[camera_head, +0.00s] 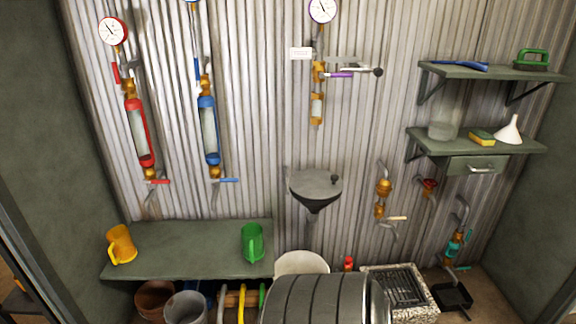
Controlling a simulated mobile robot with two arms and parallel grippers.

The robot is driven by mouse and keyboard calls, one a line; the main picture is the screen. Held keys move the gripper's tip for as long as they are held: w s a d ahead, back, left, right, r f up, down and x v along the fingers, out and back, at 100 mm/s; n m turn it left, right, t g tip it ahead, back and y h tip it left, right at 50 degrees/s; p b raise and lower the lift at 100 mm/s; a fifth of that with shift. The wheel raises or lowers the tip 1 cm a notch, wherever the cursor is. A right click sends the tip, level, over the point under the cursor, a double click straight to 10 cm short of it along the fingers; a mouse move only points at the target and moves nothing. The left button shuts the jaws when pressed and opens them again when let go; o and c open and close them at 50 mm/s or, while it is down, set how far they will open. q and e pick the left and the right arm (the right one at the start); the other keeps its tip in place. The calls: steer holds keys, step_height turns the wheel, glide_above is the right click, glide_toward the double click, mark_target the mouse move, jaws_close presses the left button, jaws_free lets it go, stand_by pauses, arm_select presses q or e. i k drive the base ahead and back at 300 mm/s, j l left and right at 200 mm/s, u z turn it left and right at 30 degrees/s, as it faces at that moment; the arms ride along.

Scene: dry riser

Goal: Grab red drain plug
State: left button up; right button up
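A small red object (348,263) stands low near the floor, between the white bucket and the drain grate. It may be the red drain plug, but it is too small to tell for sure. Its lower part is hidden behind a grey ribbed round shape at the bottom centre. The drain grate (403,287) is dark, set in a speckled light frame at the lower right. Neither of my grippers is in view.
A green-grey bench (188,238) at left carries a yellow jug (121,244) and a green jug (252,242). A white bucket (301,263) stands below the wall funnel (315,187). A black dustpan (455,297) lies right of the grate.

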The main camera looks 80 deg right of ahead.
mark_target(348, 264)
steer(key=z, duration=2.1)
